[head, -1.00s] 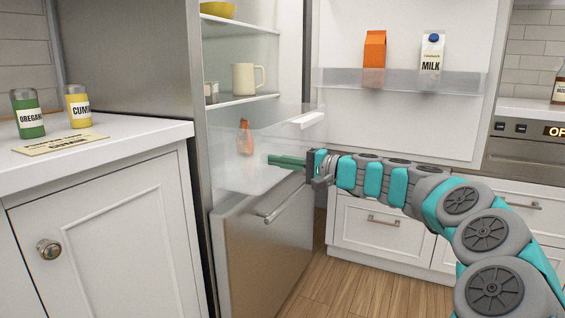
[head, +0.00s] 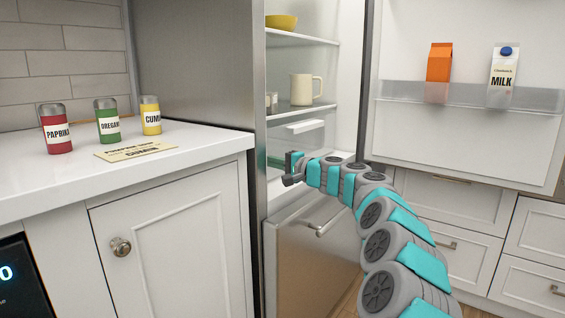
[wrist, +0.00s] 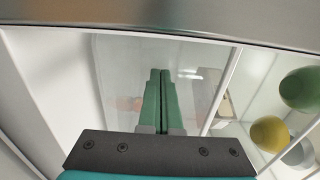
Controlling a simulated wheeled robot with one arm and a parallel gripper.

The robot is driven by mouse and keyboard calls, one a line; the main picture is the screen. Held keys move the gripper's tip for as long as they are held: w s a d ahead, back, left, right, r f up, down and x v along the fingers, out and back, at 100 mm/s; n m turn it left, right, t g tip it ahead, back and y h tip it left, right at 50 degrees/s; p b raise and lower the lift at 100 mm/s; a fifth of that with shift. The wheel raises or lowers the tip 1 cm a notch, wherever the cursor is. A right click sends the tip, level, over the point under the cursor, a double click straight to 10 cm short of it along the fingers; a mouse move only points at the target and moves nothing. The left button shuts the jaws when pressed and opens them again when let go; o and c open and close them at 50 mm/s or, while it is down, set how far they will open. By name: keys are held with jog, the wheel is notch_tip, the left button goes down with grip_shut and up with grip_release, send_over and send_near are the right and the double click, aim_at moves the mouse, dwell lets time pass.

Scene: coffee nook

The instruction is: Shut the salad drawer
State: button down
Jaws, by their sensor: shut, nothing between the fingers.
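The salad drawer (head: 310,142) is a clear bin with a white handle, low in the fridge under a glass shelf. In the head view its front sits close to the line of the shelf edge; I cannot tell whether it is fully in. My gripper (head: 276,160) has green fingers, pressed together and empty, pointing left at the drawer front. Fridge side and my wrist partly hide the drawer. In the wrist view the shut fingers (wrist: 161,85) lie over a translucent panel, with faint reddish shapes behind it. Contact is unclear.
The fridge door stands open at right, holding an orange carton (head: 439,65) and a milk carton (head: 503,75). A cream mug (head: 306,89) and a yellow bowl (head: 281,22) are on shelves. A steel lower drawer (head: 315,260) and white counter (head: 190,160) are close by.

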jog(key=x, duration=0.2)
jog(key=shift+w+a, duration=0.2)
jog(key=shift+a, duration=0.15)
jog(key=shift+w+a+r+p, duration=0.15)
jog(key=shift+p, duration=0.15)
jog(key=shift+r, duration=0.1)
